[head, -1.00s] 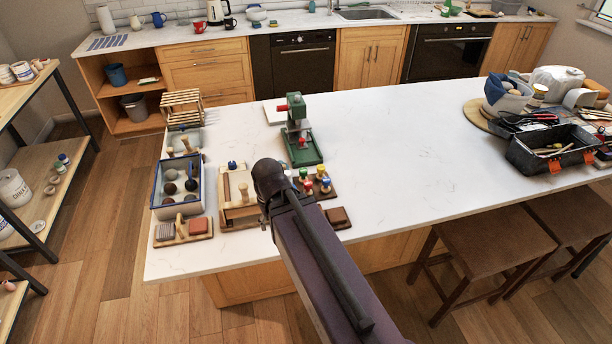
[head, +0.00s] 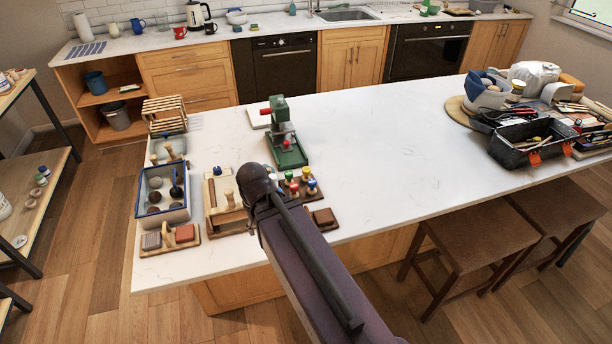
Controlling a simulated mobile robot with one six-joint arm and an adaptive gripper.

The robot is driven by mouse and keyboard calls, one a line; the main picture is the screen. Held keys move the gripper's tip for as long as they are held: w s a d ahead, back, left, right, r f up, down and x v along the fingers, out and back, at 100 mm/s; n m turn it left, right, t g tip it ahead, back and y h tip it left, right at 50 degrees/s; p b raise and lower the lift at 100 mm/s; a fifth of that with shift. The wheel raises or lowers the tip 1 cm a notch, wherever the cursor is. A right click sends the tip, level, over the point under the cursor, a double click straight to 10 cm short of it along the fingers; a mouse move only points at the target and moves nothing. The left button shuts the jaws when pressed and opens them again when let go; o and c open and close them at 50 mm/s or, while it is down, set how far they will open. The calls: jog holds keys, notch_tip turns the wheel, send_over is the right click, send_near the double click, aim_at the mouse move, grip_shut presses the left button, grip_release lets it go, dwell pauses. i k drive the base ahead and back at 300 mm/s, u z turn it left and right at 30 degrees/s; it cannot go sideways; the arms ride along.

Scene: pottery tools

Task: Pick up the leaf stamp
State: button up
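Several small stamps with coloured knobs in red, yellow, green and blue (head: 306,173) stand in a brown wooden rack (head: 318,194) near the front left of the white counter. The designs under the knobs are hidden, so I cannot tell which one is the leaf stamp. My dark arm reaches in from the bottom, and its rounded joint shows just left of the rack, covering part of it. My gripper is hidden behind the arm, so its fingers do not show.
Left of the arm are a wooden tool board (head: 217,220), a blue-rimmed tray (head: 140,206) and a block holder (head: 164,249). A green press (head: 284,140) stands behind the rack. A black toolbox (head: 512,152) is at right. The counter's middle is clear.

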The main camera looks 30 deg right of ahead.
aim_at(306, 171)
jog(key=u, duration=0.25)
jog(key=k, duration=1.25)
jog(key=z, duration=0.55)
jog(key=i, duration=0.95)
